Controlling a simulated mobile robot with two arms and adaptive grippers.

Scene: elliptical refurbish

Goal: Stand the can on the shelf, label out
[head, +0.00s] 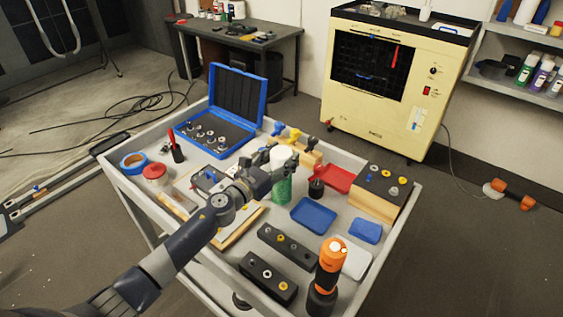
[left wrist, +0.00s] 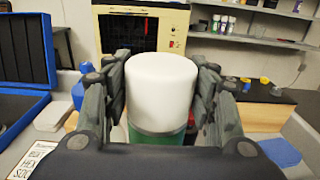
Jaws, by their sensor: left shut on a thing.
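A can with a white top and a green lower body (head: 282,188) stands upright among the things on the grey cart. My left gripper (head: 270,165) is shut on it, with one finger on each side. In the left wrist view the white can top (left wrist: 161,85) sits between the two fingers of my left gripper (left wrist: 162,105); the green part shows below. I cannot see its label clearly. A shelf (head: 528,88) with several bottles is on the wall at the far right; it also shows at the back of the left wrist view (left wrist: 255,38). My right gripper is not in view.
The cart (head: 401,222) is crowded. A blue open case (head: 237,98) stands at the back left, a blue tray (head: 313,215) and an orange-black tool (head: 330,270) toward the front. A cream cabinet (head: 390,85) stands behind. Cables (head: 105,108) lie on the floor at left.

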